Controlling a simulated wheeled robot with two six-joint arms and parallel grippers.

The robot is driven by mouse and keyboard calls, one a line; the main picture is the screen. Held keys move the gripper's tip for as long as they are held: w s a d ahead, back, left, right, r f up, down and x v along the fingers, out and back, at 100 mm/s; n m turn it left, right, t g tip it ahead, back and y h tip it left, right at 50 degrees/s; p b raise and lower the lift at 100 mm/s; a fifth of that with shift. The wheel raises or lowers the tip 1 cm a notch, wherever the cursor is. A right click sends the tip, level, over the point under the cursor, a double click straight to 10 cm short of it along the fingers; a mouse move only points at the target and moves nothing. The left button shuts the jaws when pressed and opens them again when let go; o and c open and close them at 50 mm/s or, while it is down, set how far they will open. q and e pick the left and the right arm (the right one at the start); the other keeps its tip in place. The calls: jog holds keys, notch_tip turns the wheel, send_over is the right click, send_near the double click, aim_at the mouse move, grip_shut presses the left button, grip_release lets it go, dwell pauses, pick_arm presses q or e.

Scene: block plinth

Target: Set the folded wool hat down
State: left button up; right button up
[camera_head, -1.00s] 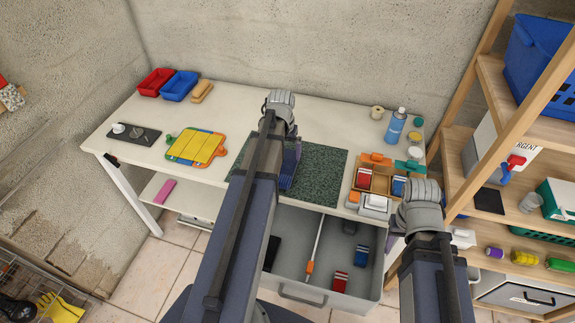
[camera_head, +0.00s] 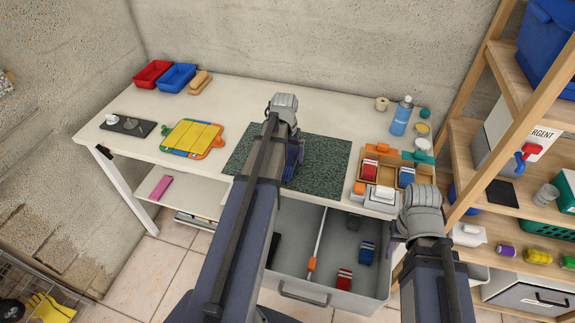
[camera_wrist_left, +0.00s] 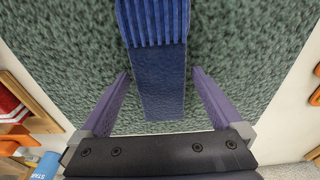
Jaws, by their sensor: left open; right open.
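The folded blue wool hat (camera_wrist_left: 158,85), with a ribbed band at the top of the picture, lies on the dark green speckled mat (camera_wrist_left: 60,50). My left gripper (camera_wrist_left: 160,73) is open, one purple finger on each side of the hat with visible gaps, so it is not gripped. In the head view my left arm hides most of the hat; the mat (camera_head: 325,165) shows on the table. My right gripper (camera_head: 393,245) is mostly hidden behind its arm, low in front of the table's right end.
An open grey drawer (camera_head: 300,290) sits below the table front. A yellow-topped board (camera_head: 192,137) lies left. A wooden shelf (camera_head: 482,135) stands at right.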

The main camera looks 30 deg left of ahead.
pick_arm(q)
jog(key=shift+c, duration=0.2)
jog(key=c, duration=1.4)
jog(key=shift+r, duration=0.1)
notch_tip(320, 180, up, 10)
jog(key=p, duration=1)
